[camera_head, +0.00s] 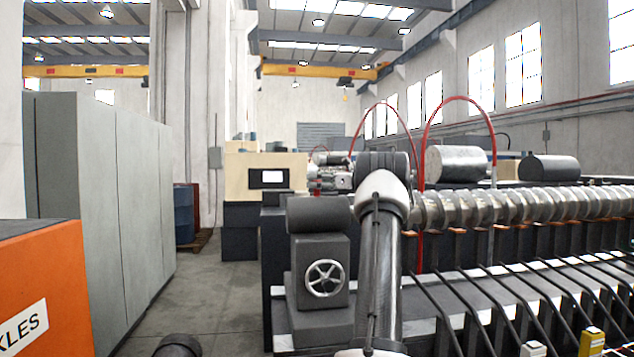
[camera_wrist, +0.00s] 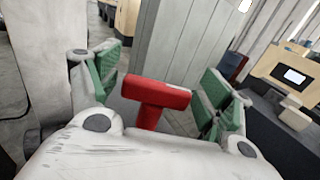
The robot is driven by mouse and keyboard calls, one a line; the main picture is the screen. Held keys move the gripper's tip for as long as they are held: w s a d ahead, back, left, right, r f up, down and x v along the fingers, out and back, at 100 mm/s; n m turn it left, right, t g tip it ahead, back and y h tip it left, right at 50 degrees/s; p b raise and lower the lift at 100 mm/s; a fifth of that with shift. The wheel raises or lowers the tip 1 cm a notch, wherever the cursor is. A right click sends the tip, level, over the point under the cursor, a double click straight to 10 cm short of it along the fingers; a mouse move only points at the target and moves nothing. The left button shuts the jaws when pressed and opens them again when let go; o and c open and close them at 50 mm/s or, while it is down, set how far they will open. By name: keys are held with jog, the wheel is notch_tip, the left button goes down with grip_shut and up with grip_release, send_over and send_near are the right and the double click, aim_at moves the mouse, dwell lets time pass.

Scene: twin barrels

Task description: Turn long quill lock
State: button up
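In the wrist view my gripper (camera_wrist: 163,78) is open, with its green-padded fingers wide apart. A red T-shaped handle (camera_wrist: 155,92), which looks like the quill lock, stands between the two fingers. Its crossbar lies across the gap and its stem runs down behind my pale gripper body. There is a visible gap between the handle and each pad, wider on the right. What the stem is fixed to is hidden. In the camera_head view my arm reaches forward and hides my gripper, and I cannot make out the red handle there.
A grey block with a spoked handwheel (camera_head: 325,278) stands left of my arm. A long machine with a ribbed metal screw (camera_head: 520,207) and dark bars is on the right. Tall grey cabinets (camera_head: 95,190) and an orange box (camera_head: 40,285) are on the left. Open floor (camera_head: 205,290) lies between.

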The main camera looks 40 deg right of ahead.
jog(key=c, duration=0.7)
jog(key=shift+m+h, duration=0.4)
jog(key=m+t+h, duration=0.1)
jog(key=m+h, duration=0.1)
jog(key=h, duration=0.1)
jog(key=m+t+h, duration=0.1)
jog(key=m+h, duration=0.1)
jog(key=h, duration=0.2)
jog(key=shift+a, duration=0.15)
jog(key=m+h, duration=0.3)
jog(key=h, duration=0.1)
jog(key=shift+g+h, duration=0.3)
jog(key=shift+h, duration=0.1)
jog(key=shift+m+g+h, duration=0.4)
jog(key=shift+m+h, duration=0.7)
jog(key=shift+h, duration=0.5)
jog(key=o, duration=1)
